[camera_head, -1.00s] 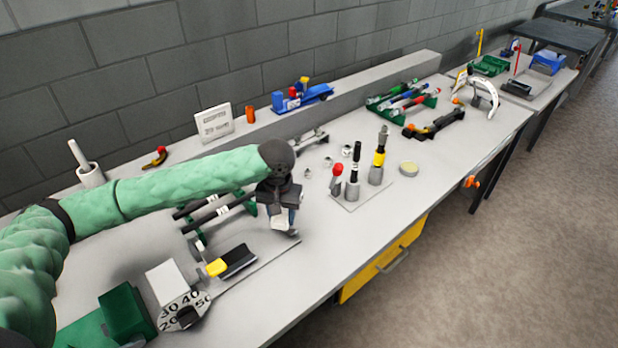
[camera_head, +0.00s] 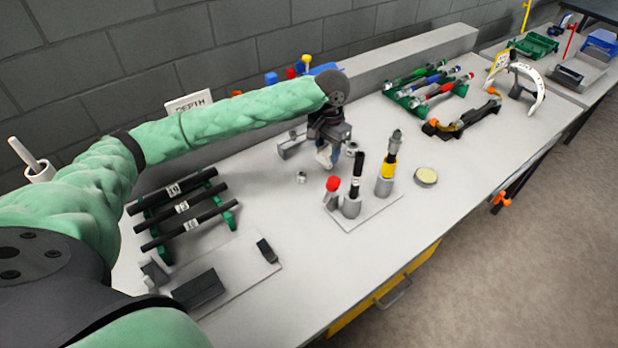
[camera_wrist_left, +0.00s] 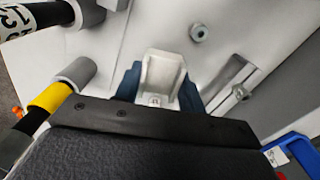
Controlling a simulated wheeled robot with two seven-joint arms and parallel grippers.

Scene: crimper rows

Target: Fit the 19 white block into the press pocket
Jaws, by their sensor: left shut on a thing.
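My left gripper (camera_head: 327,158) is shut on a pale block, held above the bench behind the small tool stand. The pale block (camera_wrist_left: 160,76) shows in the left wrist view between the dark blue fingers, with a channel shape facing the camera. No number on it is readable. A grey metal bracket (camera_head: 290,146) stands just left of the gripper in the head view; it seems to show at right in the wrist view (camera_wrist_left: 232,88). I cannot tell whether this is the press, and no pocket is clearly visible. My right gripper is not in view.
A stand (camera_head: 362,212) with red, black and yellow-banded tools is close in front of the gripper. A green rack (camera_head: 232,215) holds numbered black rods. A plate with a dark block (camera_head: 198,288) lies nearer. A round tin (camera_head: 426,176) sits right. Bench is clear between rack and stand.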

